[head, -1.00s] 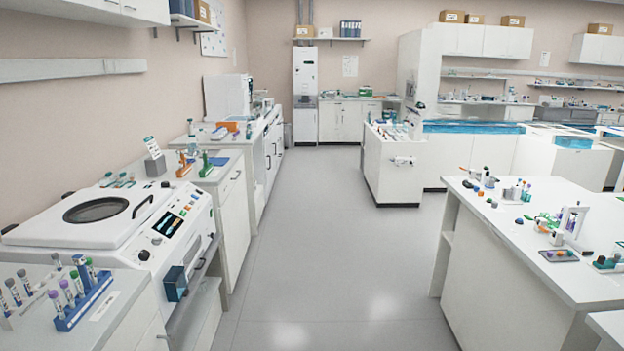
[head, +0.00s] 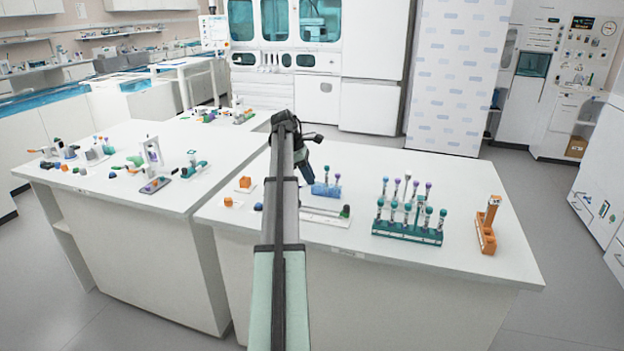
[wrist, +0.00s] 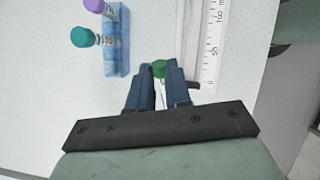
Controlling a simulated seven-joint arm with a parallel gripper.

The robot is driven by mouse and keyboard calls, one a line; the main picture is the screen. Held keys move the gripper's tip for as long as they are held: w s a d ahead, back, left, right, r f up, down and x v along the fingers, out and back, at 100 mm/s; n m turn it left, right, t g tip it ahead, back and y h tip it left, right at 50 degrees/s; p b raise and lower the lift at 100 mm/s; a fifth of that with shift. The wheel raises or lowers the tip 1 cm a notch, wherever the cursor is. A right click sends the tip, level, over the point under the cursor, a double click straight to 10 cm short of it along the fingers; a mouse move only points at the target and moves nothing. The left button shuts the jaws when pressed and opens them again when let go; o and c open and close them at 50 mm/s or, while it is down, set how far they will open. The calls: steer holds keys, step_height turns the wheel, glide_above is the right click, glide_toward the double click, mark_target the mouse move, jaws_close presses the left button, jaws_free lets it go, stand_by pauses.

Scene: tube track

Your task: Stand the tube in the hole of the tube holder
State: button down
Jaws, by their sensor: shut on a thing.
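In the head view my gripper (head: 300,180) is over the table, left of a blue tube holder (head: 325,191). That holder carries a purple-capped tube (head: 337,178) and a teal-capped tube (head: 326,170). In the wrist view the blue holder (wrist: 120,60) lies ahead and left of my fingers, apart from them. I cannot make out a free hole in it.
A white ruled strip (wrist: 211,45) lies right of my fingers. A green rack (head: 407,233) of several tubes and an orange holder (head: 487,228) stand to the right. Small orange blocks (head: 245,183) lie left of my arm. The right front of the table (head: 470,268) is clear.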

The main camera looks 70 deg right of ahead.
steer(key=w+r+n+g+h, duration=0.1)
steer(key=w+r+n+h, duration=0.15)
steer(key=w+h, duration=0.45)
steer(key=w+r+n+g+h, duration=0.2)
steer(key=w+n, duration=0.2)
steer(key=w, duration=0.8)
steer(key=w+r+n+g+h, duration=0.1)
steer(key=w+r+n+h, duration=0.15)
steer(key=w+h, duration=0.45)
steer(key=shift+y, duration=0.9)
steer(key=shift+w+d+f, duration=0.15)
steer(key=shift+w+f, duration=0.2)
steer(key=shift+f, duration=0.5)
steer(key=shift+w+d+f, duration=0.1)
steer(key=shift+w+f, duration=0.3)
steer(key=shift+f, duration=0.4)
steer(key=shift+w+d+f, duration=0.15)
steer(key=shift+w+f, duration=0.2)
steer(key=shift+f, duration=0.5)
steer(key=shift+f, duration=1.65)
steer(key=c, duration=1)
jaws_free()
steer(key=shift+a, duration=0.1)
steer(key=v, duration=1.3)
steer(key=shift+w+a, duration=0.25)
steer(key=shift+w, duration=0.1)
